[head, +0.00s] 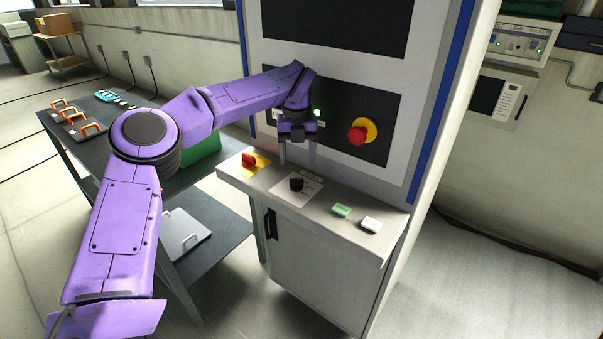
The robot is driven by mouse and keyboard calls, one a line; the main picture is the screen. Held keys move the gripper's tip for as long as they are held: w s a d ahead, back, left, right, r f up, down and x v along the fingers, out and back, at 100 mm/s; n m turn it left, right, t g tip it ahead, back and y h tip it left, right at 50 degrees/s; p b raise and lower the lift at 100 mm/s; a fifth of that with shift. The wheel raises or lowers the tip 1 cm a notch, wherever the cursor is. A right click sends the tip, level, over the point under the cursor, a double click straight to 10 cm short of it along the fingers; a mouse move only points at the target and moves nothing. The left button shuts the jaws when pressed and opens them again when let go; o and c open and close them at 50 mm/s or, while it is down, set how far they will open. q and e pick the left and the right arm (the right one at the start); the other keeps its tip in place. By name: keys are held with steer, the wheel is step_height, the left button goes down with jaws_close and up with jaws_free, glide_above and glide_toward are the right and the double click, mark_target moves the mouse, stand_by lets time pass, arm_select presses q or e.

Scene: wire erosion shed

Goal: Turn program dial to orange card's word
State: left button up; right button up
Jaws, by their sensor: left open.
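A black dial (296,185) stands on a white label plate (307,190) on the ledge of the machine cabinet. The words on the plate are too small to read. My left gripper (298,157) is above and just behind the dial, pointing down. Its two fingers are apart with nothing between them, and they do not touch the dial. I cannot make out an orange card with a word. My right gripper is not in view.
A red switch on a yellow plate (262,168) sits left of the dial. A red emergency button (357,135) sticks out from the upright panel. A dark table (120,165) stands left.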

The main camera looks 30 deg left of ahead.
mark_target(296, 180)
arm_select(q)
steer(key=f, duration=0.2)
steer(key=f+p, duration=0.1)
steer(key=f, duration=0.3)
steer(key=shift+s+a+f+p, duration=0.1)
steer(key=shift+a+f+p, duration=0.2)
steer(key=shift+f, duration=0.1)
steer(key=shift+d+f, duration=0.15)
steer(key=shift+f, duration=0.25)
steer(key=shift+s+r, duration=0.1)
steer(key=c, duration=1.1)
steer(key=shift+o, duration=0.2)
